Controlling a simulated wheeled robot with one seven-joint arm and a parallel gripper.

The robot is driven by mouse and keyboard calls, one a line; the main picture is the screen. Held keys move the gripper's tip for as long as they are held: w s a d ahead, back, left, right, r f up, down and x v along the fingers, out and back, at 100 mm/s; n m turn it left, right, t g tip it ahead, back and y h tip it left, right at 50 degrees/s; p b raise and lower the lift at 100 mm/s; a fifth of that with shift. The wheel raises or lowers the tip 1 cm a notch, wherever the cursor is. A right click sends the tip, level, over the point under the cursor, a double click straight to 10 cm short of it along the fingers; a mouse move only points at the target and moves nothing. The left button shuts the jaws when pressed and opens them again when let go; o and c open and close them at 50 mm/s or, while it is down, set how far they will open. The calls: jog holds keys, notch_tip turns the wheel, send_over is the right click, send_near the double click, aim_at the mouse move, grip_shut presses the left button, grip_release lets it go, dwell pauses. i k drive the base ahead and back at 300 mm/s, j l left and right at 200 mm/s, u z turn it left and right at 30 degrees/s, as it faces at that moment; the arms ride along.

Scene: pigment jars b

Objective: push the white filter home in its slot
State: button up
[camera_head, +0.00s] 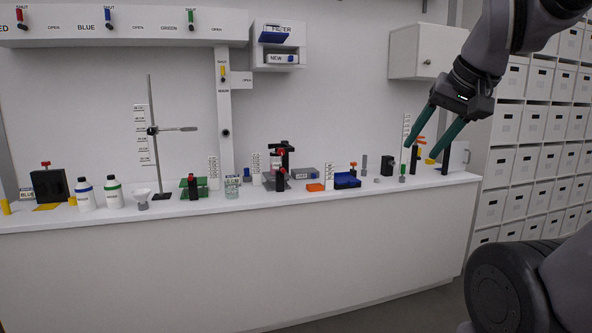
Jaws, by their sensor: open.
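A white wall unit (257,45) marked FILTER hangs above the bench. A dark blue part (273,35) sits at its upper opening and looks tilted. A small blue and white block (291,58) sits on the lower shelf beside the word NEW. I cannot tell for sure which piece is the white filter, or how deep anything sits in a slot. My gripper (427,154) is at the upper right, with two teal fingers spread apart and nothing between them. It is well to the right of the wall unit and lower than it.
A long white bench (250,265) holds bottles, a tall stand (153,140), a blue tray (347,181) and several small fixtures. A white wall cabinet (422,50) hangs between the filter unit and my arm. A shelf of boxes (540,120) stands at right.

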aim_at(276, 58)
jog(key=i+j, duration=1)
jog(key=j, duration=0.1)
